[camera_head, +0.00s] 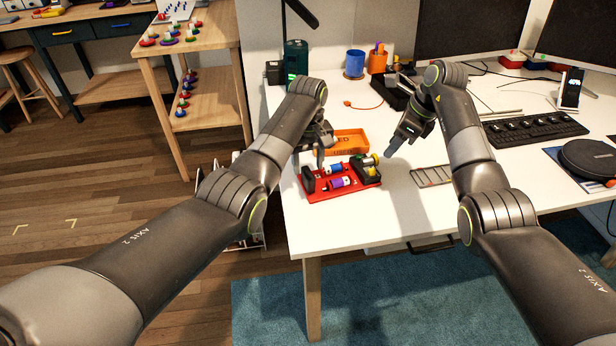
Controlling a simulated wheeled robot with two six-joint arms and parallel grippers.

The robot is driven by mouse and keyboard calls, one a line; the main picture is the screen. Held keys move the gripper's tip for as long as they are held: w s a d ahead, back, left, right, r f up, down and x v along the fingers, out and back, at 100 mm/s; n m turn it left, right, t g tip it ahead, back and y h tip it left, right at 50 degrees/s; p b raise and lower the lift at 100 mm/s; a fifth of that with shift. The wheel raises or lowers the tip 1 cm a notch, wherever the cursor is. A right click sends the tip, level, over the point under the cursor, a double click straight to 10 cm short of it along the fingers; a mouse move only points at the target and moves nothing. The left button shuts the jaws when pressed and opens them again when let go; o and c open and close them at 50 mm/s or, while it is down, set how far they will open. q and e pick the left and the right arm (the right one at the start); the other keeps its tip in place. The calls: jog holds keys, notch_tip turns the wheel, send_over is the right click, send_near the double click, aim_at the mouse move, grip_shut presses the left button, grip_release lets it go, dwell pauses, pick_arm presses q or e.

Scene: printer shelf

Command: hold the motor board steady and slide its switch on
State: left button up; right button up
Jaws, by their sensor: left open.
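The motor board (345,190) is a red board near the front left edge of the white desk. It carries dark blocks, blue and purple cylinders and a yellowish part at its right end. Its switch is too small to make out. My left gripper (319,160) is open just above the board's back left part; I cannot tell whether it touches the board. My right gripper (392,150) is above the desk, to the right of and behind the board, apart from it. Its fingers look close together, but I cannot tell its opening.
An orange tray (349,137) lies right behind the board. A grey slotted strip (432,176) lies to its right. The desk's front edge is close to the board.

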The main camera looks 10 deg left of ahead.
aim_at(308, 172)
pick_arm(q)
jog(key=shift+f, duration=2.75)
